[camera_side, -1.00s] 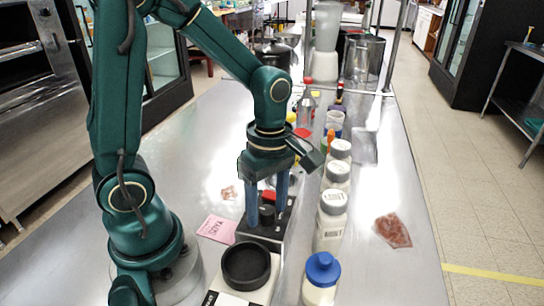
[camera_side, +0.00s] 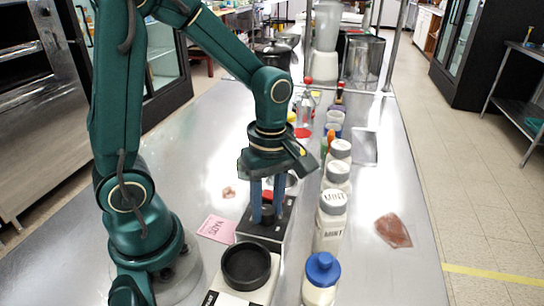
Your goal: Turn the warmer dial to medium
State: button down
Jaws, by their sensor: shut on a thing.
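The warmer dial (camera_side: 267,213) is a small dark knob on top of a black and grey box (camera_side: 262,232) on the steel counter. My gripper (camera_side: 267,212) points straight down over the box, its two blue fingers on either side of the dial. It is shut on the dial. The fingers hide part of the dial, and I cannot read its markings or which setting it points to. A red part (camera_side: 268,195) shows behind the fingers.
A round black cup-like holder (camera_side: 246,265) on a white base stands in front of the box. Several white-lidded bottles (camera_side: 332,203) line the right side, with a blue-capped bottle (camera_side: 322,270) nearest. A pink card (camera_side: 217,228) lies left.

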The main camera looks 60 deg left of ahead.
jog(key=m, duration=0.6)
jog(key=shift+d+m, duration=0.1)
jog(key=shift+m, duration=0.2)
jog(key=m, duration=0.6)
jog(key=shift+y, duration=0.3)
jog(key=m, duration=0.6)
jog(key=shift+m+t, duration=0.3)
jog(key=m, duration=0.6)
jog(key=shift+s, duration=0.1)
jog(key=shift+m, duration=0.4)
jog(key=c, duration=0.5)
grip_release()
